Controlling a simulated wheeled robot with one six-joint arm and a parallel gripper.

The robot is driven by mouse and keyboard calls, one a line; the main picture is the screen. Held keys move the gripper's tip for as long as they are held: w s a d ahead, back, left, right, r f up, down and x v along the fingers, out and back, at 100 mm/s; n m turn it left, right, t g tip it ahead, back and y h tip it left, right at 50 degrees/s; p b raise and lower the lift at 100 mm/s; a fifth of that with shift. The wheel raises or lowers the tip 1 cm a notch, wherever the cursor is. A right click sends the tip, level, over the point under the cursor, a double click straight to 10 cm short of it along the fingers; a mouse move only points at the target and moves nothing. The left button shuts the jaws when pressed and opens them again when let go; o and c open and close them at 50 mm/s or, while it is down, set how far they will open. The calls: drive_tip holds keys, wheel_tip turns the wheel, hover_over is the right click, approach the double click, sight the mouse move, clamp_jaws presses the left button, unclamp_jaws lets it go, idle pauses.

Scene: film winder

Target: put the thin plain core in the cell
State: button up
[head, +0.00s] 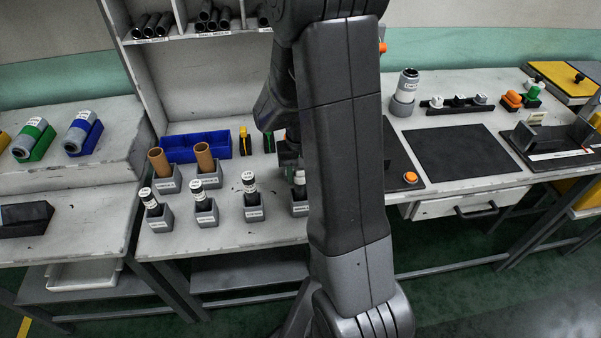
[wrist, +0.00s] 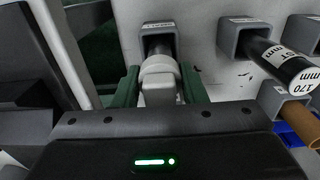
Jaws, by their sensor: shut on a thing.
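My gripper (wrist: 160,88) is shut on a pale-ended core (wrist: 160,68) between its dark green fingers in the wrist view. Past its pale collar a dark part reaches the mouth of a labelled grey cell (wrist: 146,30). I cannot tell how deep it sits or read the cell's label. In the head view my arm hides most of the gripper. A grey cell (head: 299,209) with a dark, pale-topped core shows just left of the arm, at the right end of the front row.
The neighbouring cell (wrist: 231,38) holds a black core labelled 170 mm (wrist: 285,65). Other labelled cores stand in the front row, with brown tubes (head: 160,163) (head: 205,157) behind. A blue bin (head: 183,146) stands farther back. A dark mat (head: 455,158) right of my arm is clear.

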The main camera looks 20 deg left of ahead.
drive_tip(key=shift+f, duration=0.25)
drive_tip(key=o, duration=1.2)
drive_tip(key=shift+r, duration=0.1)
wheel_tip(320, 180, up, 12)
drive_tip(key=shift+r, duration=0.2)
